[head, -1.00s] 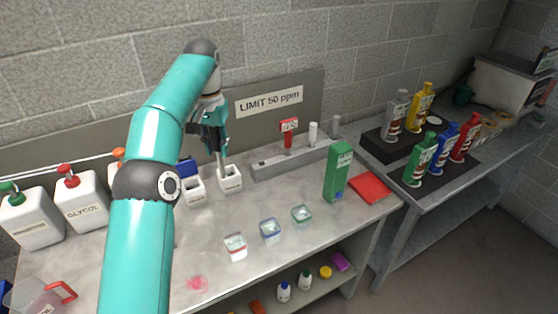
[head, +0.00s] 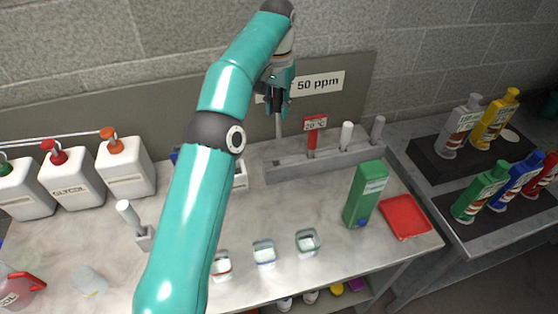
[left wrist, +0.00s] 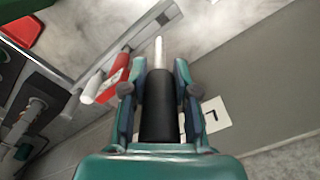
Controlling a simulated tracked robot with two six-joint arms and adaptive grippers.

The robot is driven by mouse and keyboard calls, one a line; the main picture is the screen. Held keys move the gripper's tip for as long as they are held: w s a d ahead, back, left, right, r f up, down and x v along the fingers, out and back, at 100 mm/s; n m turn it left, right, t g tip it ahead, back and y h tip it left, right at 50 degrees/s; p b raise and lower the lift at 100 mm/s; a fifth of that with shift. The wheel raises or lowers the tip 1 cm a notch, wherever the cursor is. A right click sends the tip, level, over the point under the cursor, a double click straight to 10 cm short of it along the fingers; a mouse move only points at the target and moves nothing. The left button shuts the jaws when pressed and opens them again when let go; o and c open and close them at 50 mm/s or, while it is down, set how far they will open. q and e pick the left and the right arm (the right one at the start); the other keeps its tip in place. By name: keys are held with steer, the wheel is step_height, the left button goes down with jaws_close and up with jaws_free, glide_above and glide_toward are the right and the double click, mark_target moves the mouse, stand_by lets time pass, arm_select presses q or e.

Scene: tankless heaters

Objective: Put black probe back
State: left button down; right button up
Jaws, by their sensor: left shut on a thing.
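My left gripper (head: 277,98) is shut on the black probe, whose black handle (left wrist: 158,108) lies between the fingers in the left wrist view. Its pale tip (head: 279,128) points down in the head view, near the left end of the grey rack (head: 300,170). I cannot tell whether the tip is over the rack or behind it. A red probe (head: 312,140) with a label, a white probe (head: 346,136) and a grey probe (head: 378,128) stand in the rack, right of the held probe. My right gripper is not in view.
Small open tubs (head: 264,252) are in front. White jugs (head: 126,168) stand at the left. A "50 ppm" sign (head: 318,84) is on the backboard, close to the gripper.

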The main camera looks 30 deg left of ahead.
arm_select(q)
step_height(320, 180, down, 16)
steer(key=b, duration=0.2)
steer(key=shift+s+a+r, duration=0.25)
steer(key=shift+s, duration=0.05)
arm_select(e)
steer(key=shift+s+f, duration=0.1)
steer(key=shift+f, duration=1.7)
arm_select(q)
steer(key=shift+f, duration=0.1)
steer(key=c, duration=0.9)
jaws_free()
step_height(320, 180, up, 12)
steer(key=shift+r+p, duration=0.1)
steer(key=shift+p, duration=0.65)
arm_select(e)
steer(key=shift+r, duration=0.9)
arm_select(q)
steer(key=shift+d, duration=0.1)
